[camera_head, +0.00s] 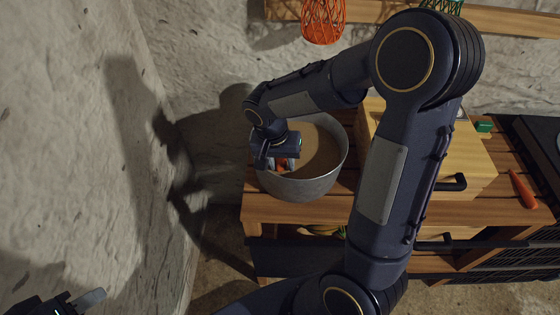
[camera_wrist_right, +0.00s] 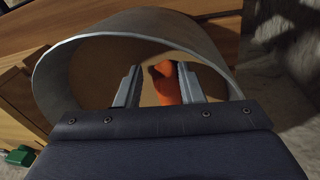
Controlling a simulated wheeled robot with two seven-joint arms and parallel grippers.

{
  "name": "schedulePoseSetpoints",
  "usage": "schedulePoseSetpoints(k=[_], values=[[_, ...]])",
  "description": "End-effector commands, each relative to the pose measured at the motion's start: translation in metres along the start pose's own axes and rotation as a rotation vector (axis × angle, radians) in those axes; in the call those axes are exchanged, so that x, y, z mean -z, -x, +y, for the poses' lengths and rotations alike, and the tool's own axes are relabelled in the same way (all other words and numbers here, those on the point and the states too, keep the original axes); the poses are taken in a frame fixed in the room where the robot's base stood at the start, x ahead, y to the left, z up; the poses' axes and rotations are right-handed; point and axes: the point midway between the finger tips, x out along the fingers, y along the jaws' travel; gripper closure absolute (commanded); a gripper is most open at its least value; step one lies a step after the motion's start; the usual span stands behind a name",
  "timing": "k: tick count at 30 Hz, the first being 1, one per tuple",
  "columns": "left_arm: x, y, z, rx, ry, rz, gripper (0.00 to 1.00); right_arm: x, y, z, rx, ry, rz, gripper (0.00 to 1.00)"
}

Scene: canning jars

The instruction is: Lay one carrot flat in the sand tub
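The grey metal sand tub (camera_head: 312,187) stands on the left end of the wooden bench, with tan sand (camera_head: 322,150) inside. My right gripper (camera_head: 280,164) reaches down inside its left part. In the right wrist view, an orange carrot (camera_wrist_right: 165,84) shows between the two fingers of this gripper (camera_wrist_right: 160,84). The fingers are apart, with a gap between the carrot and the left finger. The carrot's far end and its contact with the sand are hard to see. Another carrot (camera_head: 523,190) lies on the bench at the far right. My left gripper (camera_head: 88,299) is partly visible at the lower left, away from the bench.
A pale wooden box (camera_head: 468,160) with a dark handle stands right of the tub, partly behind my right arm. A green object (camera_head: 484,126) is beside it. An orange wire basket (camera_head: 323,20) hangs above. A dark unit (camera_head: 540,150) is at the right edge.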

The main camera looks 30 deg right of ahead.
Motion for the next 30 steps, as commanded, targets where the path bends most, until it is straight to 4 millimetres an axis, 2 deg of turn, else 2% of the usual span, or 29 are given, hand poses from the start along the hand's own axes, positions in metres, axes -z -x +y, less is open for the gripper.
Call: schedulePoseSetpoints(k=[12,16,27,30], values=[[-0.001,-0.001,-0.001,0.000,0.000,0.000,0.64,-0.003,-0.002,-0.006,0.014,0.006,-0.001,0.50],[0.000,-0.001,0.000,0.000,0.000,0.000,0.64,-0.002,0.004,-0.007,0.016,0.007,0.000,0.50],[0.001,0.001,0.001,0.000,0.000,0.000,0.64,-0.001,0.063,0.000,0.011,0.001,0.004,0.50],[0.001,0.002,0.001,0.000,0.000,0.000,0.64,-0.001,0.073,0.001,0.009,0.001,0.003,0.50]])
